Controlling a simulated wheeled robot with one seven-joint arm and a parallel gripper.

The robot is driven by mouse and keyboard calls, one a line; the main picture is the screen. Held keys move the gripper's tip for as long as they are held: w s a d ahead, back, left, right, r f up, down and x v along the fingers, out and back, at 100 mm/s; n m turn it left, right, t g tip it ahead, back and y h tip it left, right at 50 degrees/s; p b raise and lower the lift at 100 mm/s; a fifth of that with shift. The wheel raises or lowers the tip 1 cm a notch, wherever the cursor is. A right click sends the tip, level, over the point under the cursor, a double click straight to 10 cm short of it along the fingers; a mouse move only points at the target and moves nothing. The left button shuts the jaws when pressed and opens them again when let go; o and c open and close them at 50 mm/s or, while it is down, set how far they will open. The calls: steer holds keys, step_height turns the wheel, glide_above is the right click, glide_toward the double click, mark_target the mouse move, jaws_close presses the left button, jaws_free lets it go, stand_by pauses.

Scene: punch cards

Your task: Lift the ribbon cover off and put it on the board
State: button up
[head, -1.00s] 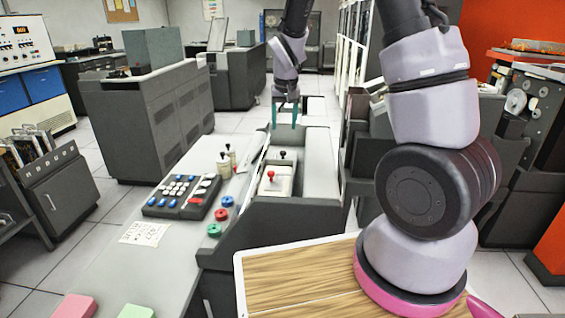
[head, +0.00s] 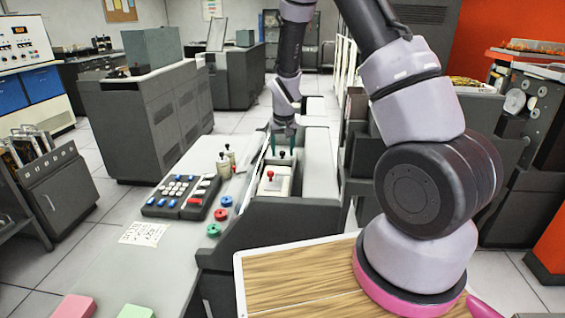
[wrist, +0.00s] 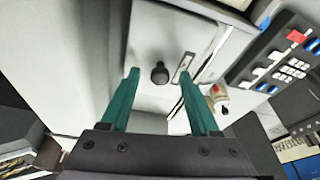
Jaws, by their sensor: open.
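The ribbon cover appears to be the pale panel with a black knob on the grey machine; the knob shows in the head view (head: 282,154) and in the wrist view (wrist: 160,73). The cover's pale surface (wrist: 160,40) spreads around the knob in the wrist view. My gripper (head: 282,147) is open above the cover, with its teal fingers pointing down. In the wrist view my gripper (wrist: 158,76) has one finger on each side of the knob, apart from it. A wooden board (head: 290,285) with a pale rim lies in the foreground, its bare wood showing.
A red knob (head: 270,174) stands on a pale lid nearer than the black knob. Left of the machine are a keypad (head: 182,196), coloured rings (head: 221,214) and small bottles (head: 224,165). A printed sheet (head: 144,234) lies on the grey desk.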

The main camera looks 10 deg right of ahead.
jaws_close()
stand_by(1.4)
